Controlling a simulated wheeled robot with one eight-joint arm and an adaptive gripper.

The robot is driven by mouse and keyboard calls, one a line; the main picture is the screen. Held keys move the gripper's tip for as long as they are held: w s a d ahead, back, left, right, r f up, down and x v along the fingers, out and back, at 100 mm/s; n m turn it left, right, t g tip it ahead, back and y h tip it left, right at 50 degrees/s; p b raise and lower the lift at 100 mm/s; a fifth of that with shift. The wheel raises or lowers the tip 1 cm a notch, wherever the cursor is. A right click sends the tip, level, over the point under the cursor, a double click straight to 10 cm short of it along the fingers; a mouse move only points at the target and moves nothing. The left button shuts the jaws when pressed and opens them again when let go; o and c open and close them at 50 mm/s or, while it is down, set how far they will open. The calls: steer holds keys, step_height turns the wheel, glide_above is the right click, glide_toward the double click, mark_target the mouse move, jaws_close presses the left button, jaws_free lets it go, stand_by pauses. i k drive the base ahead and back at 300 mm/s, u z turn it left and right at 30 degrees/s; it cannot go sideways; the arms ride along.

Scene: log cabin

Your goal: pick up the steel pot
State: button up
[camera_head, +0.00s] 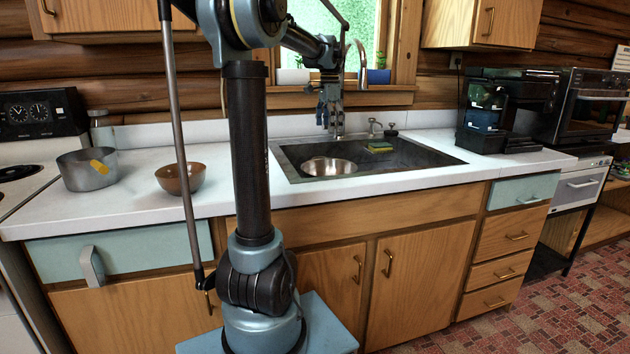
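A grey metal pot (74,174) stands upright on the white counter at the left, with a short yellow-orange handle on its right side. A round steel vessel (328,167) sits in the dark sink; I cannot tell whether it is a pot or a bowl. My gripper (330,124) hangs pointing down above the back of the sink, near the faucet. Its fingers look parted and empty, small in this view. It is well to the right of the grey pot and above the steel vessel, apart from both.
A brown bowl (181,179) stands on the counter right of the grey pot. A sponge (379,147) lies at the sink's back. A black coffee maker (490,115) and an oven (585,105) stand at the right.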

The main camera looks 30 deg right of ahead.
mark_target(96, 168)
steer(key=k, duration=1)
